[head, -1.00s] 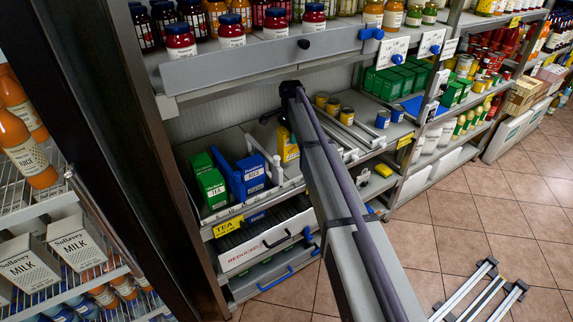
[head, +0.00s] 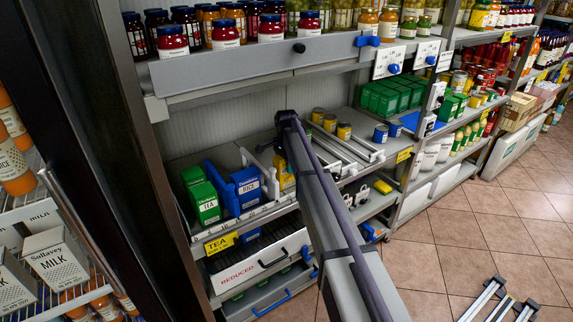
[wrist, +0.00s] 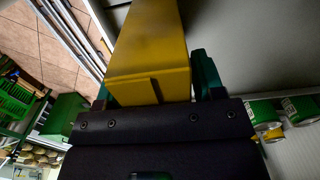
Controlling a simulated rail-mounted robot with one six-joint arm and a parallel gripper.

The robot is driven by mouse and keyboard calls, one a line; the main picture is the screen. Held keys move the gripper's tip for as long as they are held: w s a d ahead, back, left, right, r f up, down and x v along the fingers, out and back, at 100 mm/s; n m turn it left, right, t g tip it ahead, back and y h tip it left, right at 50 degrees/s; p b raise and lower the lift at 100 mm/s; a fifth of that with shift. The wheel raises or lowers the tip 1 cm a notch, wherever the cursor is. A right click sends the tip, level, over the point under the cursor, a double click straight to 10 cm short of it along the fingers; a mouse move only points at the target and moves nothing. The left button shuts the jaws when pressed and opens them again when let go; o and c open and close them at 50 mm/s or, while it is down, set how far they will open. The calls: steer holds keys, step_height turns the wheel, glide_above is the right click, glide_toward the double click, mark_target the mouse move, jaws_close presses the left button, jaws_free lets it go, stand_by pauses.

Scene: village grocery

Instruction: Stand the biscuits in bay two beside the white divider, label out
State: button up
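The biscuits are a yellow box (head: 284,178), partly hidden behind my arm in the head view. The box (wrist: 150,55) also fills the upper middle of the wrist view, between the green fingers of my gripper (wrist: 152,85), which look shut on it. In the head view the gripper itself is mostly hidden by the arm. The box is at the lower shelf, just right of a pale upright divider (head: 268,178). Blue rice boxes (head: 246,187) stand left of the divider. I cannot tell whether the box touches the shelf, and its label is not readable.
Green tea boxes (head: 204,202) stand left of the rice. Right of my arm are low rails (head: 350,150) and several yellow-topped tins (head: 344,131). A shelf of jars with a grey front panel (head: 255,62) overhangs the bay. A REDUCED drawer (head: 250,265) lies below.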

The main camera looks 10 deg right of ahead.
steer(key=shift+o, duration=0.9)
step_height(320, 180, up, 13)
steer(key=p, duration=1.2)
steer(key=shift+f+p, duration=0.15)
steer(key=shift+p, duration=0.15)
steer(key=shift+s+f, duration=0.15)
steer(key=s+n, duration=1.3)
steer(key=s, duration=2.7)
steer(key=shift+s, duration=0.15)
